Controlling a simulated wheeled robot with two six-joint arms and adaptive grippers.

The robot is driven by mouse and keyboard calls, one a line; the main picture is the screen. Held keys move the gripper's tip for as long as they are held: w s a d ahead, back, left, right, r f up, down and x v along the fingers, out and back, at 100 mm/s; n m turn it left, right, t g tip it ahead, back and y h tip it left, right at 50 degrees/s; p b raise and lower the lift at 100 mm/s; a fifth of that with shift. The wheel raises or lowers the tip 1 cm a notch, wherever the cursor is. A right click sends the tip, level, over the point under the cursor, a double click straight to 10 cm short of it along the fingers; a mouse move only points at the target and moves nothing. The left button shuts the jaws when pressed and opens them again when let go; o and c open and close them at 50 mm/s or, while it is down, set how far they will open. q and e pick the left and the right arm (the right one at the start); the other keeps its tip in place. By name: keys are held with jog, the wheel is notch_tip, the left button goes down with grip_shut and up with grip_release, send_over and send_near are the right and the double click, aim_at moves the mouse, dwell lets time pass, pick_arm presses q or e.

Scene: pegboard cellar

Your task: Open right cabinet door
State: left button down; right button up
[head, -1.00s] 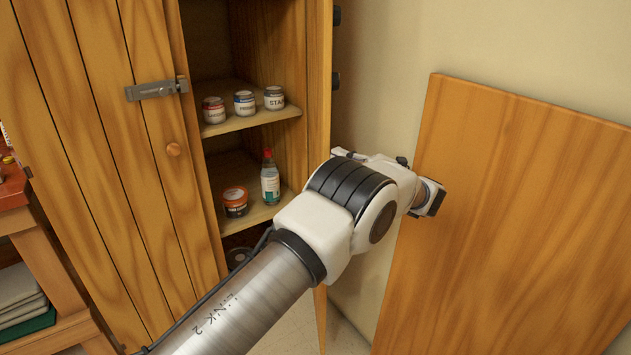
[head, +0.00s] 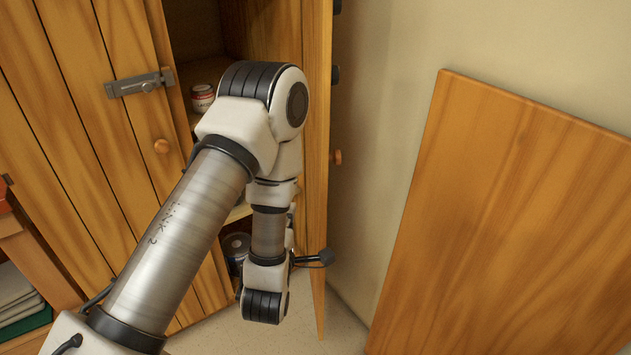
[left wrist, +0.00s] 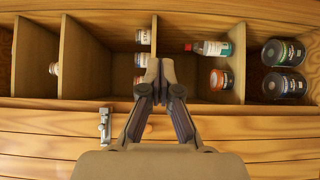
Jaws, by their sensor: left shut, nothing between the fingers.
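The tall wooden cabinet's right door (head: 316,200) stands open, seen almost edge-on in the head view, with a round wooden knob (head: 337,157) on its right-hand face. The left door (head: 95,150) is closed and carries a metal bolt (head: 140,85) and a wooden knob (head: 161,146). My left arm bends in front of the opening; its fingers are not clear in the head view. In the left wrist view, my left gripper (left wrist: 160,68) is shut and empty, in front of the shelves. The bolt also shows there (left wrist: 104,126). My right gripper is not in view.
Shelves hold jars (head: 203,97), a bottle (left wrist: 210,48) and dark cans (left wrist: 284,85). A large wooden panel (head: 500,220) stands at right by the wall. A bench with folded cloths (head: 20,300) is at left. Some bare floor shows between door and panel.

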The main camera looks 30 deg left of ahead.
pick_arm(q)
jog(key=w+a+b, duration=0.1)
jog(key=w+b, duration=0.6)
jog(key=w, duration=0.4)
jog(key=shift+a+f, duration=0.1)
